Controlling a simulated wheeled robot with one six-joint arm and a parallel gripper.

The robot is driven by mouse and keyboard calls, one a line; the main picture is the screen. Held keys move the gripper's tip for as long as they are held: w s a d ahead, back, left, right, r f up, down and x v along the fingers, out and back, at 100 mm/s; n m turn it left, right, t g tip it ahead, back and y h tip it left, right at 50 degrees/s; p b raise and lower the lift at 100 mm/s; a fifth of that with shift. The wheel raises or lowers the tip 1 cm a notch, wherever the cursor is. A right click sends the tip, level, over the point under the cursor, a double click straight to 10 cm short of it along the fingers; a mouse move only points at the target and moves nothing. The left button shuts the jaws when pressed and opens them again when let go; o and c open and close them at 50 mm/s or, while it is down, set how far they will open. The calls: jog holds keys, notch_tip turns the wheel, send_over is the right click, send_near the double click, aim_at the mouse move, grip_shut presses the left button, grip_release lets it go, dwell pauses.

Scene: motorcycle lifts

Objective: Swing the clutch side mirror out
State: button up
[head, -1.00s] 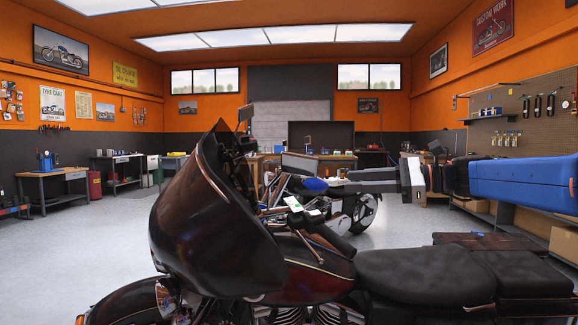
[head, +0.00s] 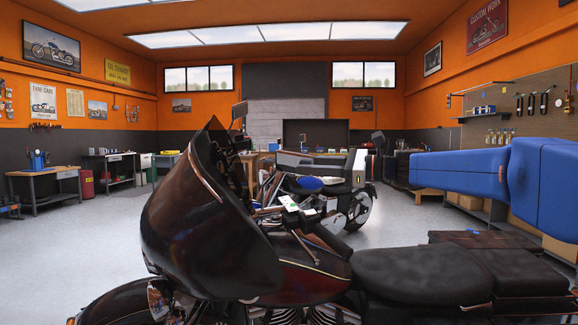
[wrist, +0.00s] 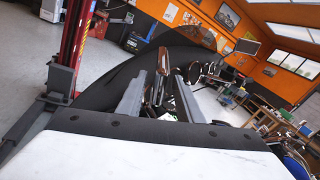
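The motorcycle's dark fairing (head: 195,215) stands at the left of the head view. A dark mirror (head: 240,110) rises on a thin stem above its top edge. In the wrist view, my gripper (wrist: 160,82) has its two grey fingers apart, with a narrow reddish-brown upright part showing between them. I cannot tell whether that part is the mirror or whether a finger touches it. The fairing (wrist: 95,97) spreads dark behind the fingers.
The seat (head: 430,272) lies below my arm. Another motorcycle's wheel (head: 358,208) shows behind this one. A red lift post (wrist: 76,40) stands at the left of the wrist view. Workbenches (head: 45,185) line the walls, and the floor at the left is open.

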aim_at(289, 164)
jog(key=shift+x, duration=3.1)
jog(key=shift+c, duration=0.6)
grip_shut()
